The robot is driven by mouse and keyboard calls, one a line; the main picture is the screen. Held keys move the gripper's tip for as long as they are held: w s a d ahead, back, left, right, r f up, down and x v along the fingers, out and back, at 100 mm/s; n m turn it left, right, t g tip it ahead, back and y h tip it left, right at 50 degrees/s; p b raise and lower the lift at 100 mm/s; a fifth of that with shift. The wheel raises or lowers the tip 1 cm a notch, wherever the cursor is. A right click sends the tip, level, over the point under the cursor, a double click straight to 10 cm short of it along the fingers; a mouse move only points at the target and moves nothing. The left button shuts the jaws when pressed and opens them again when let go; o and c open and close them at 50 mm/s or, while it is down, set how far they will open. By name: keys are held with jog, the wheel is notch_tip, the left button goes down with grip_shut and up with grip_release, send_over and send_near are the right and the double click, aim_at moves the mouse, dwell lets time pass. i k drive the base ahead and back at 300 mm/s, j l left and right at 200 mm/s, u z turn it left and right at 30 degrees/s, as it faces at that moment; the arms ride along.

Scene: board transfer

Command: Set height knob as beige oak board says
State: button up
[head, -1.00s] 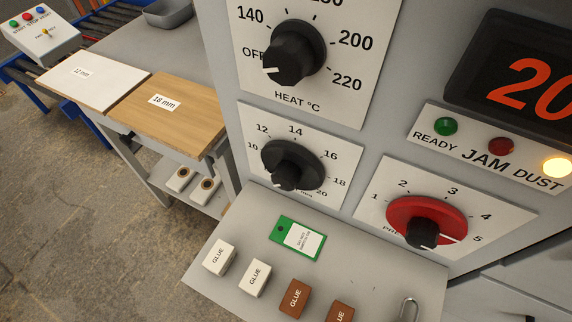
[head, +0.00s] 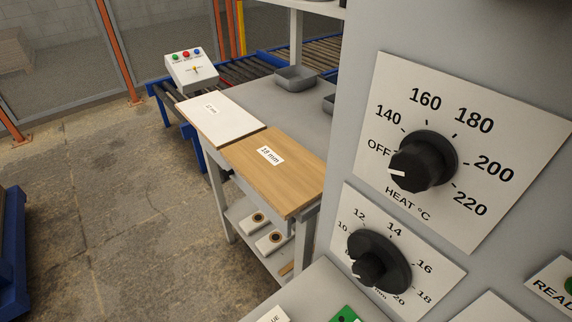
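The beige oak board (head: 290,178) lies flat on a grey bench, and its white label (head: 270,155) reads 18 mm. The height knob (head: 370,267) is a black knob on a white dial plate marked in mm at the lower right. Its scale shows 10, 12, 14, 16, 18 and 20 clockwise, with a partly hidden mark below 10. I cannot make out clearly where its pointer stands. My gripper is not in view.
A white board (head: 222,122) with a small label lies beside the oak one. Above the height dial is a black heat knob (head: 423,161), its white pointer toward the OFF side. A button box (head: 190,70) stands by a roller conveyor (head: 240,73).

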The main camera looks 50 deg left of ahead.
aim_at(377, 263)
jog(key=i+l+u, duration=0.1)
jog(key=u, duration=0.25)
jog(key=i+l+u, duration=0.1)
jog(key=u, duration=0.3)
jog(key=i+l, duration=0.05)
